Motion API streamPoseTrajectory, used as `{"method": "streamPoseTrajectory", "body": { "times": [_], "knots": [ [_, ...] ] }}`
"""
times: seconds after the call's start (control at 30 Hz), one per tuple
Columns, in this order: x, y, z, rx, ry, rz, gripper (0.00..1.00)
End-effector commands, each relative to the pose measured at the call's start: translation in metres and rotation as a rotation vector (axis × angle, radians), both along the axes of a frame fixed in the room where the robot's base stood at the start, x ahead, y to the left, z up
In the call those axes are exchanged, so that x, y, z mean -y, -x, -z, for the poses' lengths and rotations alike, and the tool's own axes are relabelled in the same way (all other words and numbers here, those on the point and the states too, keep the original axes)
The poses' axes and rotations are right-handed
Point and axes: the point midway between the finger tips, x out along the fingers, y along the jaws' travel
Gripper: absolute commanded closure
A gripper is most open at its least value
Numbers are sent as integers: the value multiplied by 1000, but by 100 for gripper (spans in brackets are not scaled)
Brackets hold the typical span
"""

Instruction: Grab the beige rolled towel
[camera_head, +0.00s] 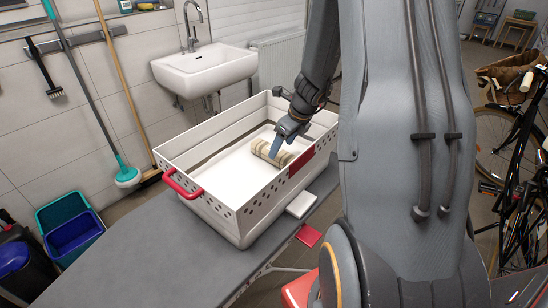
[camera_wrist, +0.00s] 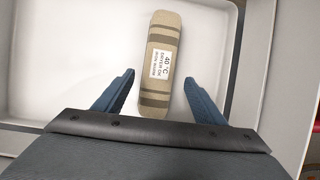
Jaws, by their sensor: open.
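The beige rolled towel (camera_head: 271,152) lies on the white floor of a basket. It has darker stripes. In the wrist view the towel (camera_wrist: 166,45) shows a white label reading 40 °C, and it stands lengthwise between my two fingers. My gripper (camera_wrist: 160,92) is open, with one blue finger on each side of the towel and a gap visible on both sides. In the head view my gripper (camera_head: 281,146) reaches down into the basket at the towel, and only one finger shows clearly.
The white basket (camera_head: 228,208) with perforated walls and red handles stands on a grey board (camera_head: 142,257). Its wall is close to the right of my gripper. A sink (camera_head: 207,72) is behind, and a bicycle (camera_head: 513,140) stands at right.

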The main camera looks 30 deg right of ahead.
Motion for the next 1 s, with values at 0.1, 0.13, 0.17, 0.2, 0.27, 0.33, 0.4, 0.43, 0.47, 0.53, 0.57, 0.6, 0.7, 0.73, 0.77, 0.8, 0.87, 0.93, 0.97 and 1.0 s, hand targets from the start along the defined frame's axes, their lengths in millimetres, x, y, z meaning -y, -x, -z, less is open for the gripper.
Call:
{"method": "streamPoseTrajectory", "body": {
  "times": [0.1, 0.13, 0.17, 0.2, 0.27, 0.33, 0.4, 0.43, 0.47, 0.53, 0.57, 0.6, 0.7, 0.73, 0.77, 0.8, 0.87, 0.93, 0.97, 1.0],
  "knots": [
    [-3, -5, 11, -3, -1, -1, 36],
    [-5, -7, 15, -3, -1, -1, 36],
    [-6, -9, 19, -3, -1, -1, 36],
    [-8, -12, 24, -3, -1, -1, 36],
    [-9, -16, 32, -3, -1, -1, 36],
    [-10, -19, 40, -2, -1, -1, 36],
    [-10, -21, 45, -1, 0, 0, 36],
    [-10, -21, 46, -1, 1, -1, 36],
    [-10, -22, 46, -1, 0, 0, 36],
    [-10, -22, 47, 0, 1, 0, 36],
    [-10, -22, 46, 0, 1, 0, 36],
    [-10, -22, 46, 0, 1, 0, 36],
    [-10, -22, 46, 0, 1, 0, 39],
    [-10, -22, 46, 0, 1, 0, 44],
    [-10, -22, 46, 0, 0, 0, 49],
    [-10, -22, 46, 0, 0, 0, 56],
    [-10, -22, 46, 0, 0, 0, 66],
    [-10, -22, 46, 0, 0, 0, 78],
    [-10, -22, 46, 0, 0, 0, 83],
    [-10, -22, 46, 0, 1, 0, 88]
  ]
}}
